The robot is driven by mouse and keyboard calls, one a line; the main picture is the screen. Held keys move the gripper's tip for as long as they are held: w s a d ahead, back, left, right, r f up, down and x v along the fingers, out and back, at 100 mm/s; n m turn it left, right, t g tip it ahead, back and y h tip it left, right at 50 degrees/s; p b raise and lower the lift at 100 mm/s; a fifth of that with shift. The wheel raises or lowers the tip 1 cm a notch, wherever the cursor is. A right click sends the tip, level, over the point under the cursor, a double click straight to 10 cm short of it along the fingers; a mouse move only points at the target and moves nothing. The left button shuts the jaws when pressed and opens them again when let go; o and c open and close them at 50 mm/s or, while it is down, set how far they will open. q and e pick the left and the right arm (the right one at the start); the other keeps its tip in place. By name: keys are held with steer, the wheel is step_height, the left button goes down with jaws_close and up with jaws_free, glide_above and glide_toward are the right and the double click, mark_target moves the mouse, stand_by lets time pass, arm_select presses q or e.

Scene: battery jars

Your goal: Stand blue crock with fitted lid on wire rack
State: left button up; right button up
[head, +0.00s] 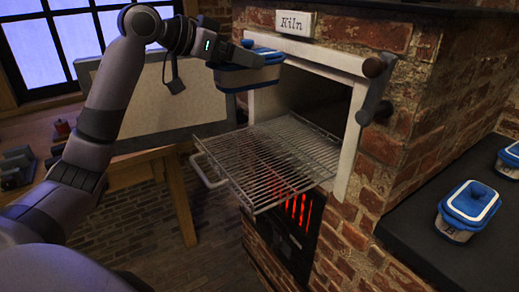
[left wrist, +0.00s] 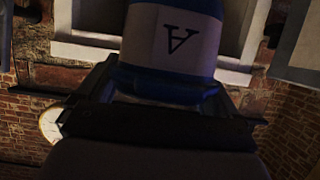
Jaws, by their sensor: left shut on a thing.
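A blue and white crock with a blue lid (head: 250,77) is held up in front of the kiln opening, above the wire rack. My left gripper (head: 262,56) is shut on it near its lid. My right gripper is not in view.
The kiln (head: 353,140) has a white frame and brick walls, with a red glow below the rack. Another lidded blue and white crock (head: 468,210) stands on the dark counter (head: 425,215) at right, with part of one more behind it. A wooden bench (head: 150,165) stands at left.

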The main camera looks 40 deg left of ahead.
arm_select(q)
steer(key=shift+w+a+r, duration=0.15)
steer(key=shift+w+a, duration=0.1)
steer(key=shift+w, duration=0.05)
steer(key=shift+f, duration=0.25)
steer(key=shift+f+b, duration=1.5)
steer(key=shift+f, duration=8.2)
steer(key=o, duration=1.2)
steer(key=shift+f, duration=0.15)
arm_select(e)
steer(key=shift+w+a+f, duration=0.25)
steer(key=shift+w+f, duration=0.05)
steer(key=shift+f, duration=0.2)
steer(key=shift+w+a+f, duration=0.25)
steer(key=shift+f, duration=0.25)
arm_select(q)
steer(key=b+v, duration=0.1)
steer(key=v, duration=1.1)
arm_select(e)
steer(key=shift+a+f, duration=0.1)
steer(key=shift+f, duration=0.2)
